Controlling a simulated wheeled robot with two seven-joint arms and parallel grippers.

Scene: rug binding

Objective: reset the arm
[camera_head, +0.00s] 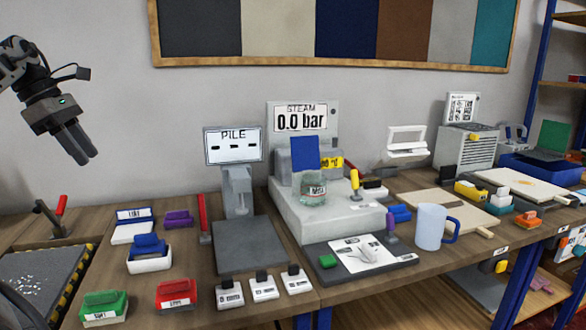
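My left arm (30,72) comes in from the upper left and is raised in front of the grey wall. My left gripper (82,152) hangs tilted down to the right, high above the left part of the bench. Its two dark fingers lie close together with no clear gap, and nothing shows between them. My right gripper is not in view.
A dark tray (40,275) lies at left. The air around my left gripper is clear.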

